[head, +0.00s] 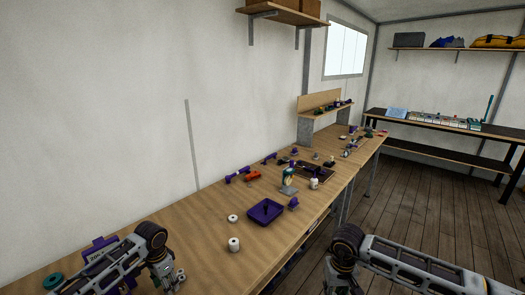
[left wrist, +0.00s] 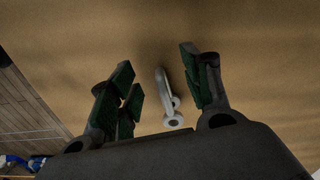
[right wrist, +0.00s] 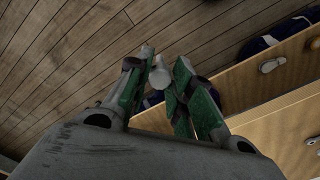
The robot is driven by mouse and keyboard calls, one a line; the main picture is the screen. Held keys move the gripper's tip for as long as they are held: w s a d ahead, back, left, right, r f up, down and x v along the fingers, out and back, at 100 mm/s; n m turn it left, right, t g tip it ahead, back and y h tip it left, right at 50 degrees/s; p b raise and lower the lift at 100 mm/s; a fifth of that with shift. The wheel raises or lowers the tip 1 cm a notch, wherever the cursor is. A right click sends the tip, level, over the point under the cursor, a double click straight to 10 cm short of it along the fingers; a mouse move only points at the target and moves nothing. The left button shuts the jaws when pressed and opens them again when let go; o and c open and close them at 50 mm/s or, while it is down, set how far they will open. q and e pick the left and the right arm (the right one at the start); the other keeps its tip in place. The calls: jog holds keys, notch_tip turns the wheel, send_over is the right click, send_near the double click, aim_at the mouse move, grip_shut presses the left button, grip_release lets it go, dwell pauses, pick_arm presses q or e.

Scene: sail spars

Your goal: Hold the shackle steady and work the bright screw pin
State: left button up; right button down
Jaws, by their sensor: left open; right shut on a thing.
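The shackle (left wrist: 174,121) is a pale grey metal bow with ringed ends, standing out against the wooden bench top in the left wrist view. My left gripper (left wrist: 158,62) is open, with its green-padded fingers either side of the shackle, apart from it as far as I can see. In the head view, two small grey rings (head: 181,275) show beside the left gripper (head: 163,277) at the near bench edge. My right gripper (right wrist: 164,72) is shut on the bright screw pin (right wrist: 158,78), whose silver head shows between the fingertips, off the bench above the floor. The pin's other end is hidden.
The bench (head: 190,245) runs away to the right. Small grey metal pieces (right wrist: 271,64) lie on wood in the right wrist view. Plank floor (right wrist: 60,60) is open beside the bench.

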pick_arm(q)
notch_tip(320, 180, up, 10)
dwell(0.6)
jog(key=shift+s, duration=0.15)
